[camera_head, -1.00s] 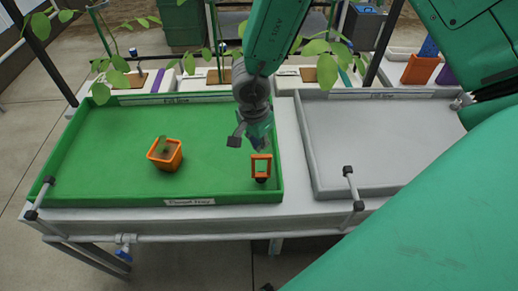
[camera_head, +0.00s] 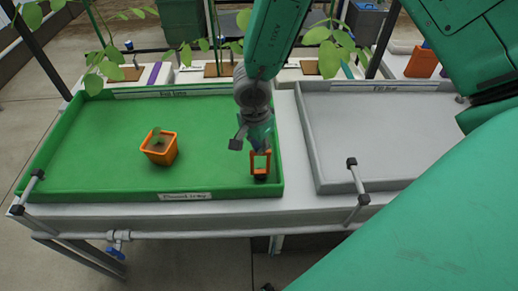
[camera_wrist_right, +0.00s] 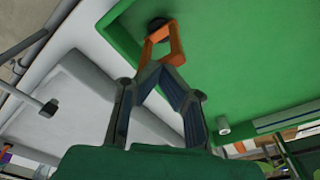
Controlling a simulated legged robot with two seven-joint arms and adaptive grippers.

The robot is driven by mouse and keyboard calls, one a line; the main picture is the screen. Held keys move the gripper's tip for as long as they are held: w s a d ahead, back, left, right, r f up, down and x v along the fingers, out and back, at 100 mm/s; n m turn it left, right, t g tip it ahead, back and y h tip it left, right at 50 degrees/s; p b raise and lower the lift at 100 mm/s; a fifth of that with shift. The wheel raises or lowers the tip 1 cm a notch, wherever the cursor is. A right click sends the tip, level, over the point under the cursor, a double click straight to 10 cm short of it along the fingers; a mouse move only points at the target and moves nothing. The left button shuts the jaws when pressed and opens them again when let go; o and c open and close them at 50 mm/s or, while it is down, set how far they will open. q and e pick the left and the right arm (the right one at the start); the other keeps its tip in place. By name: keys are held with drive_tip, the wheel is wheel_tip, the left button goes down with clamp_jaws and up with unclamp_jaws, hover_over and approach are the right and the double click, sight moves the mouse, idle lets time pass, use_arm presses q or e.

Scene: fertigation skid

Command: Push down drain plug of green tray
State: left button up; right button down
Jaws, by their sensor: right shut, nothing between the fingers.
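The green tray (camera_head: 100,145) lies on the white bench at left. Its drain plug (camera_head: 261,164) has an orange loop handle on a black base and stands in the front right corner. In the wrist view the plug (camera_wrist_right: 176,46) is just beyond my fingertips, with its black base at the far end. My right gripper (camera_head: 259,146) points down over the plug, its fingers shut with nothing between them. The fingertips (camera_wrist_right: 160,64) overlap the near end of the loop. I cannot tell whether they touch it. My left gripper is not in view.
An orange pot with a seedling (camera_head: 160,148) stands in the green tray. A grey tray (camera_head: 370,130) lies to the right, with white bench between them. Posts with black caps stand along the front edge. Leafy plants line the back.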

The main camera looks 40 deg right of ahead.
sight(251, 158)
wheel_tip(251, 158, down, 2)
drive_tip(key=shift+d+f+b, duration=0.1)
drive_tip(key=shift+f+b, duration=0.05)
drive_tip(key=shift+b, duration=0.25)
drive_tip(key=shift+s+f, duration=0.2)
drive_tip(key=shift+s, duration=0.05)
drive_tip(key=shift+f, duration=0.1)
drive_tip(key=shift+w, duration=0.15)
drive_tip(key=shift+a, duration=0.25)
drive_tip(key=a, duration=0.1)
drive_tip(key=a+r+p, duration=0.1)
drive_tip(key=shift+s+a+r, duration=0.1)
drive_tip(key=shift+s+a, duration=0.1)
drive_tip(key=shift+a, duration=0.1)
